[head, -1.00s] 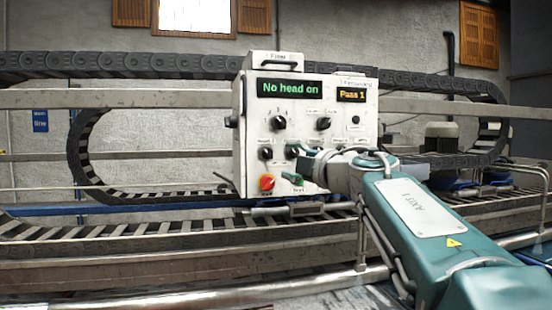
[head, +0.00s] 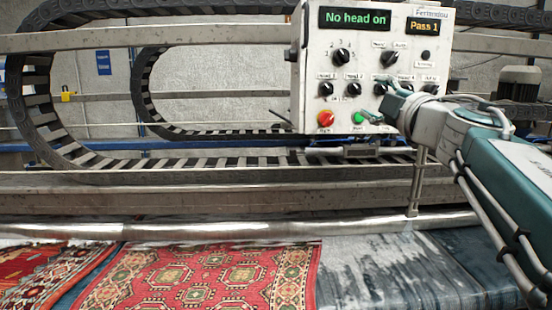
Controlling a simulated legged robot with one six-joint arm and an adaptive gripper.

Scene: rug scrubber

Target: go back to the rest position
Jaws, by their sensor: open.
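My arm reaches in from the right in the head view, in front of the white control box (head: 312,75). My gripper (head: 379,100) is open, with one finger higher and one lower over the right half of the panel. I see nothing held between the fingers. The lower finger is close to the green button (head: 358,118); I cannot tell whether it touches. The box's displays read "No head on" (head: 354,19) and "Pass 1" (head: 429,25).
A red button (head: 326,119) and several black knobs (head: 342,56) are on the panel. A metal rail (head: 200,228) crosses below. Patterned red rugs (head: 200,275) lie in front, beside a wet grey surface (head: 385,270). Cable chains (head: 38,100) loop at left.

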